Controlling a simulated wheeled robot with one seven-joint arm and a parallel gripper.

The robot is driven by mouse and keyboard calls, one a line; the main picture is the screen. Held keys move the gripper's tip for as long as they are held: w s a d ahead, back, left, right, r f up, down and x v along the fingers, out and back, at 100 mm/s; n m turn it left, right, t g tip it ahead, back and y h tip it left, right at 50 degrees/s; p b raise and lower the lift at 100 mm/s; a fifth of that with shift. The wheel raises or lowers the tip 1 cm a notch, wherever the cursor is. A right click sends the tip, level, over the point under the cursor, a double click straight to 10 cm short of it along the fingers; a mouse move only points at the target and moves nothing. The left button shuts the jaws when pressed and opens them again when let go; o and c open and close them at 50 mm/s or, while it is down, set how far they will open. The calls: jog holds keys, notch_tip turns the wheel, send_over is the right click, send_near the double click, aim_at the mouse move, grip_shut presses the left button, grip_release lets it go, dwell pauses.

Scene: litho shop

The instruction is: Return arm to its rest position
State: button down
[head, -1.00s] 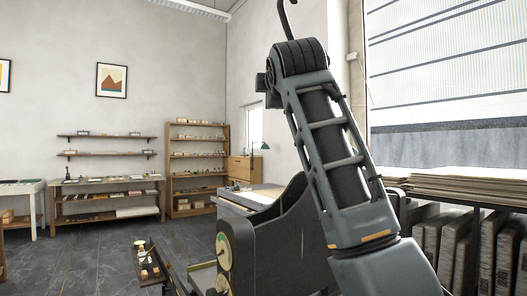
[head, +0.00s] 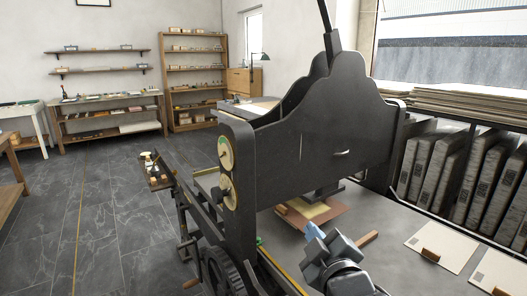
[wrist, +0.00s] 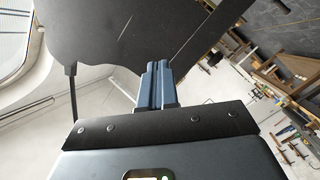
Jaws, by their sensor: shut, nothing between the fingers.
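My gripper (wrist: 156,68) shows in the middle of the wrist view, its two blue-grey fingers shut together with nothing between them. In the head view, part of my arm's end (head: 343,262) shows low in the picture, in front of the black press (head: 300,145). Pale blue parts at its upper left look like the gripper, but the fingertips are not clear there. The press's dark panel (wrist: 120,30) fills the upper left of the wrist view behind the fingers. I cannot tell how far the fingers are from it. Most of my arm is out of view.
The press has dials (head: 226,153) and a wheel (head: 222,272) at its left. The grey bed at right holds paper sheets (head: 441,246) and small wooden blocks. Stone slabs (head: 468,182) stand in a rack at right. The dark tiled floor (head: 110,220) at left is largely clear.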

jog(key=s+d+f+m, duration=0.2)
jog(key=s+f, duration=0.2)
jog(key=s, duration=0.5)
jog(key=s+d+f+m+g+h, duration=0.1)
jog(key=s+d+f+m, duration=0.2)
jog(key=s, duration=0.6)
jog(key=s+d+f+m, duration=0.1)
jog(key=s+d+f, duration=0.1)
jog(key=s+f, duration=0.5)
jog(key=s+d+r+m, duration=0.1)
jog(key=s+r, duration=0.1)
jog(key=s, duration=0.5)
jog(key=s+d+r+m+h, duration=0.1)
jog(key=s+d+r+m, duration=0.1)
jog(key=s, duration=0.6)
jog(key=s+d+r+m+g, duration=0.1)
jog(key=s+r, duration=0.3)
jog(key=s, duration=0.4)
jog(key=shift+d+m+h, duration=0.15)
jog(key=shift+m+h, duration=0.15)
jog(key=shift+m, duration=0.4)
